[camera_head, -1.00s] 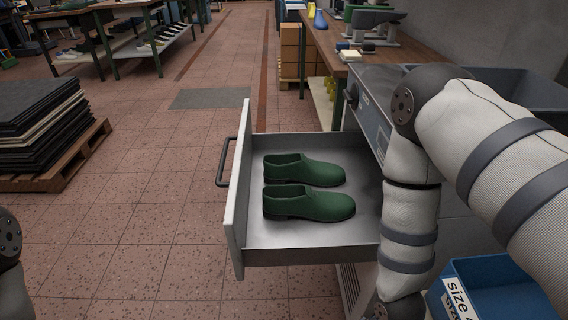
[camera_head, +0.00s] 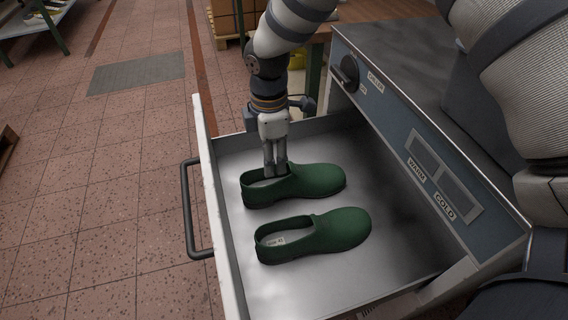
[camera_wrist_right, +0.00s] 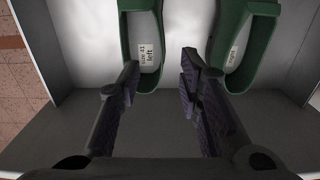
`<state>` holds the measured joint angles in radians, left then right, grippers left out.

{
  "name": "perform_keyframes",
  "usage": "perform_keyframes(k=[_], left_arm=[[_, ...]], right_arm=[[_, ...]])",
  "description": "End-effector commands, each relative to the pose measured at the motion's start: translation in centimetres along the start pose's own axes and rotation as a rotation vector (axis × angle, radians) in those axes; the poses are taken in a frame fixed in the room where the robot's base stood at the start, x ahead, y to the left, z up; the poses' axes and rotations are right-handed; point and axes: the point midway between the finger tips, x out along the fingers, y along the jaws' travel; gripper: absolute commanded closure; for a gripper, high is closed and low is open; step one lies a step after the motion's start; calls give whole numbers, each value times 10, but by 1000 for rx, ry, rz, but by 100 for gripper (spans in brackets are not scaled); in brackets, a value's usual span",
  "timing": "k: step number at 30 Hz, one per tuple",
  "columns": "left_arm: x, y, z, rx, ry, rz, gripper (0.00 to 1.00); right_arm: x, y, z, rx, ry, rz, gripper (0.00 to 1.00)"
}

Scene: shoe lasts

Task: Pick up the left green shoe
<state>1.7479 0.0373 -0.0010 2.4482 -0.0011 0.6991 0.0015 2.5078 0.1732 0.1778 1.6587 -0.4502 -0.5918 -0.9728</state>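Two green clogs lie side by side in an open metal drawer, toes to the right in the head view. The far one is the left green shoe (camera_head: 313,182); its insole label in the wrist view (camera_wrist_right: 149,52) reads "size 41 left". The near one is the right green shoe (camera_head: 335,233), also at the right of the wrist view (camera_wrist_right: 243,42). My right gripper (camera_head: 275,170) points down at the left shoe's heel opening, hiding part of it. In the wrist view its fingers (camera_wrist_right: 160,72) are apart, with the shoe's heel end between and beyond them. My left gripper is out of view.
The drawer's front panel (camera_head: 213,205) with a dark handle (camera_head: 190,212) stands to the left. The cabinet (camera_head: 425,150) with a knob and "WARM" and "COLD" labels rises to the right. The drawer floor near the shoes is bare.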

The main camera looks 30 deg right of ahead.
Motion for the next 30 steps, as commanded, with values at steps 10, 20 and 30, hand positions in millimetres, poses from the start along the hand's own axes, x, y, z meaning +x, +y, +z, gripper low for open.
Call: perform_keyframes(k=[10,20,30], left_arm=[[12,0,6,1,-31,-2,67],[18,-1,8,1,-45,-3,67],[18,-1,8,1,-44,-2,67]], right_arm=[[66,1,1,1,-2,-6,67],[108,7,0,0,-1,-3,67],[106,7,0,1,-1,-3,100]])
